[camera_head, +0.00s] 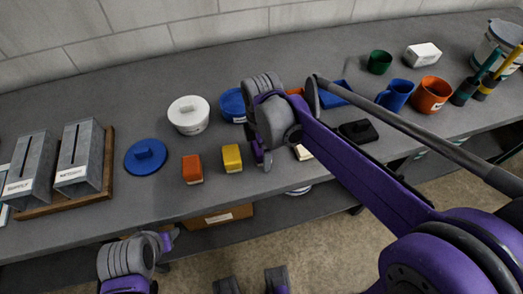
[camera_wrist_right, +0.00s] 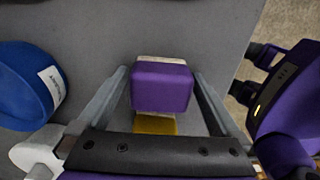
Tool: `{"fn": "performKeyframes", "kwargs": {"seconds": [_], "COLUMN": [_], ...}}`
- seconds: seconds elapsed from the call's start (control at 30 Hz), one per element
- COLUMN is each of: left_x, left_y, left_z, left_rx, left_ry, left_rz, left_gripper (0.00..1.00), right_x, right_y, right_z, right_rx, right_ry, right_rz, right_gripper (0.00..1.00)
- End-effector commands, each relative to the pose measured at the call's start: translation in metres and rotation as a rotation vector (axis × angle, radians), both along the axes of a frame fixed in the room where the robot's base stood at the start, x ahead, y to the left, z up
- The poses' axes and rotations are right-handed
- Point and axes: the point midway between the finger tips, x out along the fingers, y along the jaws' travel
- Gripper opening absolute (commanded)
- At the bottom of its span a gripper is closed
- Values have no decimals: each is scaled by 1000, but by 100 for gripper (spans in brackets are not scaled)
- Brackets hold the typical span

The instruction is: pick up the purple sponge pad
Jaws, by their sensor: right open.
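The purple sponge pad (camera_wrist_right: 162,85) shows in the right wrist view as a block with a purple upper part and a pale layer low on it. My right gripper (camera_wrist_right: 160,76) is open, with one finger on each side of the pad; I cannot tell whether they touch it. In the head view my right gripper (camera_head: 262,150) is over the table's front part and hides most or all of the pad. My left gripper (camera_head: 168,240) is low in front of the table edge, away from the pad; its jaw state is unclear.
A yellow block (camera_head: 232,158) and an orange block (camera_head: 192,169) stand left of my right gripper. A cream block (camera_head: 303,152) is just right of it. Blue lids (camera_head: 146,157), a white tub (camera_head: 188,114) and a black item (camera_head: 357,131) are nearby. The table's front edge is close.

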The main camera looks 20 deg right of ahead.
Motion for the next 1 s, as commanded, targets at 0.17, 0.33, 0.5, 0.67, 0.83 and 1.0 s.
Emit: {"fn": "performKeyframes", "kwargs": {"seconds": [0.17,0.33,0.5,0.67,0.83,1.0], "left_x": [0,0,0,0,0,1], "left_y": [0,0,0,0,0,0], "left_z": [0,0,0,0,1,5], "left_rx": [0,0,0,0,0,0], "left_ry": [0,0,0,0,0,-2], "left_rz": [0,0,0,0,0,0], "left_gripper": [50,50,50,50,50,50], "right_x": [0,0,0,0,0,0], "right_y": [0,0,0,0,0,0], "right_z": [0,0,1,1,8,38], "right_rx": [0,0,0,0,0,0], "right_ry": [0,0,0,0,0,0], "right_rz": [0,0,0,0,0,0], "right_gripper": [84,53,23,21,21,21]}}
